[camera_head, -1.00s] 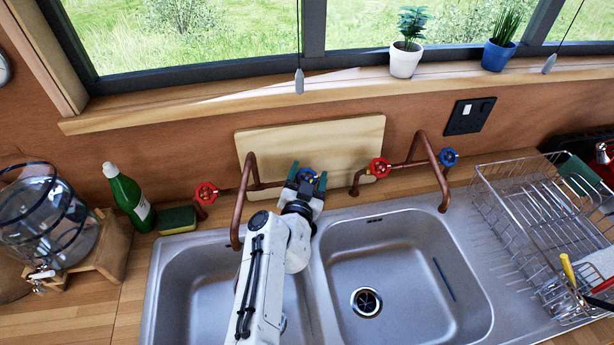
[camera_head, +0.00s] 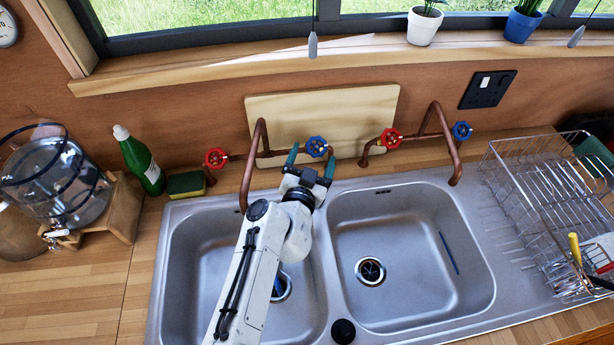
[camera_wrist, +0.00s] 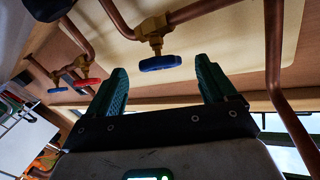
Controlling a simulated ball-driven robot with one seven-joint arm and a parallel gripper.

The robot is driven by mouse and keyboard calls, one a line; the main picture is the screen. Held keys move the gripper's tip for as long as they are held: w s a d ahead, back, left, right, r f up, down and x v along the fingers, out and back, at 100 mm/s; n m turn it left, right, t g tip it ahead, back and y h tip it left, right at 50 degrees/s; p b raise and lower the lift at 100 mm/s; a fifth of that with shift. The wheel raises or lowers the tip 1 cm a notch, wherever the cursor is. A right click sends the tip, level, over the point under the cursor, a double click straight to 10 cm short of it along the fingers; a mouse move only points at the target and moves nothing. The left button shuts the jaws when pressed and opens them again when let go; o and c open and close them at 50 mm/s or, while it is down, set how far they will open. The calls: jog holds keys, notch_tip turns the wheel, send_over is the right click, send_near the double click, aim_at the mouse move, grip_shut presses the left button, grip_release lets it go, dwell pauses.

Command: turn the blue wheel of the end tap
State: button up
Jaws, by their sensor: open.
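Two copper taps stand behind the sink, each with a red and a blue wheel. The left tap's blue wheel (camera_head: 317,146) is just beyond my gripper (camera_head: 311,159). In the wrist view this blue wheel (camera_wrist: 160,62) shows between and beyond the green fingertips, with a gap to each finger; I see no grip on it. My gripper is open and empty. The right tap's blue wheel (camera_head: 462,130) is at the far right end of the pipes, clear of my gripper. The red wheels are the left one (camera_head: 215,158) and the right one (camera_head: 391,138).
A wooden board (camera_head: 350,105) leans on the wall behind the pipes. Copper spouts, the left one (camera_head: 247,180) and right one (camera_head: 455,165), arch beside the wheels. A dish rack (camera_head: 530,200) stands right; a green bottle (camera_head: 140,160) and sponge (camera_head: 186,185) stand left. The right basin (camera_head: 410,240) is open room.

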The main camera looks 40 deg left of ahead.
jog(key=shift+v, duration=2.85)
jog(key=shift+d+f, duration=0.1)
